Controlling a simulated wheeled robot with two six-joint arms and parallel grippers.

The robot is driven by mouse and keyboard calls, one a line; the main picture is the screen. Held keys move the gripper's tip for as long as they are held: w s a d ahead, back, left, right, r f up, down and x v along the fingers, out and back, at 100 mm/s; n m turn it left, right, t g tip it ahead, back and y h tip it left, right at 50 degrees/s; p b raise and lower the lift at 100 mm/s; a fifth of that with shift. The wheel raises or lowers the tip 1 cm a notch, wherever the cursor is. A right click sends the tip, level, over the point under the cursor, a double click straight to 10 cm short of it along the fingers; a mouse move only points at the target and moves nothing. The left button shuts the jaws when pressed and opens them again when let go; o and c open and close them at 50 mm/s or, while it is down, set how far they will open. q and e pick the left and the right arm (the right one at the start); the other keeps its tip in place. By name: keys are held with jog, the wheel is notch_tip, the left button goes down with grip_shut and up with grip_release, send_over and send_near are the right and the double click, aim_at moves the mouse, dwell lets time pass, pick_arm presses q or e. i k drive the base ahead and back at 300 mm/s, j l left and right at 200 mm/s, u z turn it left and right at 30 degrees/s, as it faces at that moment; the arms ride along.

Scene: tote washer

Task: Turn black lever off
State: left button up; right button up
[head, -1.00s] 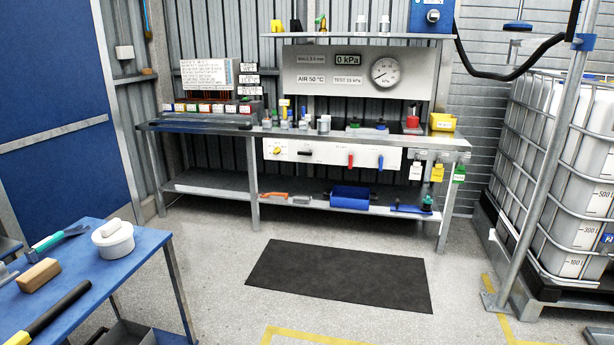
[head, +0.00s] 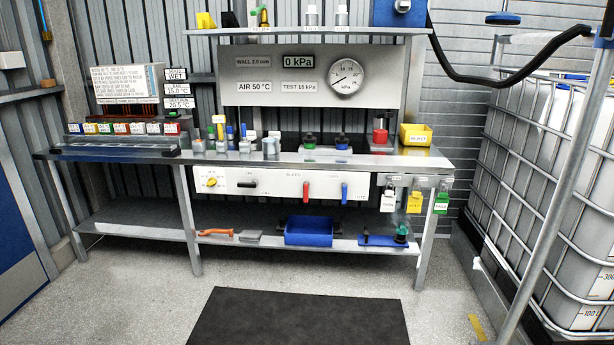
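The black lever (head: 247,184) is on the white control panel (head: 270,198) under the bench top, between a yellow knob (head: 211,182) and a red lever (head: 306,190). Its handle lies roughly horizontal. A blue lever (head: 344,192) hangs down at the panel's right. The small print around the levers is too blurred to read for certain. Neither of my grippers shows in the head view.
The metal bench (head: 428,160) carries bottles, racks and a yellow bin (head: 416,134). A gauge board (head: 230,80) stands above it. A black mat (head: 300,320) lies on clear floor in front. A caged tank (head: 540,180) and a post (head: 560,200) stand at right.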

aim_at(252, 185)
jog(key=i, duration=1.65)
